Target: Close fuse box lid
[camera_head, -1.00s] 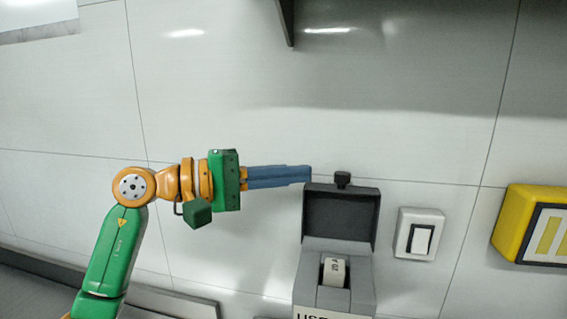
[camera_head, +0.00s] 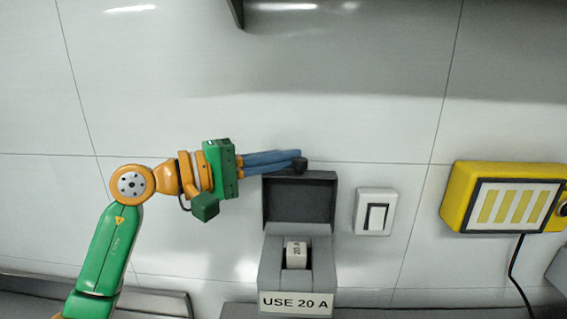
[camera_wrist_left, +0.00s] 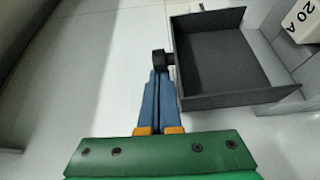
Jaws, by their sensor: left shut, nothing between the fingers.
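The fuse box (camera_head: 268,262) is a grey box on the wall with a white "USE 20 A" label (camera_head: 296,302) and a white 20 A fuse (camera_head: 296,254) inside. Its dark grey lid (camera_head: 299,200) stands open above it, with a small dark knob (camera_head: 300,165) at its top edge. My left gripper (camera_head: 300,158) is shut and empty, its blue fingertips at the knob. In the left wrist view the shut fingertips (camera_wrist_left: 160,75) lie just below the knob (camera_wrist_left: 160,60), beside the open lid (camera_wrist_left: 215,60); I cannot tell if they touch. My right gripper is not in view.
A white rocker switch (camera_head: 375,212) is on the wall right of the fuse box. Farther right is a yellow panel (camera_head: 455,195) with a black cable. A dark bracket (camera_head: 237,12) hangs at the top.

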